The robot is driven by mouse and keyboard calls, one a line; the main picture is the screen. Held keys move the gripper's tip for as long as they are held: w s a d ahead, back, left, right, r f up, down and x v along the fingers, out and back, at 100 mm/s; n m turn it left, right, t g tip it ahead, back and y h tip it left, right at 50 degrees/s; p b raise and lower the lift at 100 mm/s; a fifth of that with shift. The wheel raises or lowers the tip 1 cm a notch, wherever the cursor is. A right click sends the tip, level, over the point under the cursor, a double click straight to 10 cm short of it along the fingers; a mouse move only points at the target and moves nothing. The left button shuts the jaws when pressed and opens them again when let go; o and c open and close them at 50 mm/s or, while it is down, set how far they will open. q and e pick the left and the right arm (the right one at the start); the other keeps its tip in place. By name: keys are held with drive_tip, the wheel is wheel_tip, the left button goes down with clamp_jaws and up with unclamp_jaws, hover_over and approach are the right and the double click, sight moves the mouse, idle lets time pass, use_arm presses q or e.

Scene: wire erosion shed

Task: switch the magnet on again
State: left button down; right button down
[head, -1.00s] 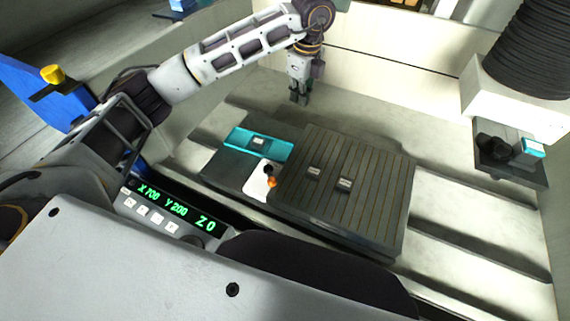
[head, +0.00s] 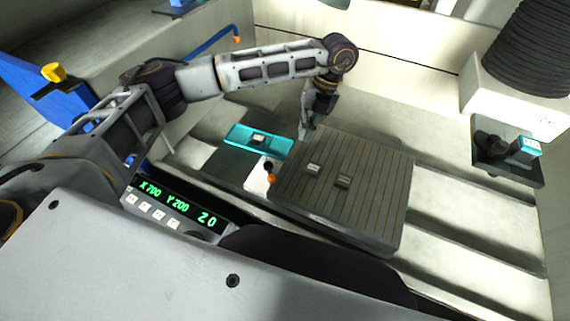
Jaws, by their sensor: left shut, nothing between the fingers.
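The magnet (head: 375,203) is a dark, ribbed plate in the middle of the head view. At its left end is a white plate (head: 255,181) with a black knob (head: 268,166) and an orange part (head: 271,178), apparently its switch. Which way the switch is set I cannot tell. My left gripper (head: 307,134) is shut and empty, pointing down near the magnet's back left corner, behind and to the right of the switch. Whether its tips touch the magnet I cannot tell. My right gripper is out of view.
Two small metal pieces (head: 314,168) (head: 343,181) lie on the magnet. A teal tray (head: 278,146) with a small block is behind the switch. A machine head (head: 507,165) hangs at the right. A green readout (head: 178,205) is in front at left.

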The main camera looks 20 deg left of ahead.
use_arm(q)
drive_tip(key=shift+s+d+m+g, duration=0.1)
drive_tip(key=shift+s+m+g, duration=0.05)
drive_tip(key=shift+m, duration=1.45)
drive_tip(key=shift+s+a+m+g, duration=0.1)
drive_tip(key=shift+s+m, duration=0.1)
drive_tip(key=shift+m, duration=1.4)
drive_tip(key=shift+s+d+m+g, duration=0.1)
drive_tip(key=shift+s+m+g, duration=0.05)
drive_tip(key=shift+m, duration=1.45)
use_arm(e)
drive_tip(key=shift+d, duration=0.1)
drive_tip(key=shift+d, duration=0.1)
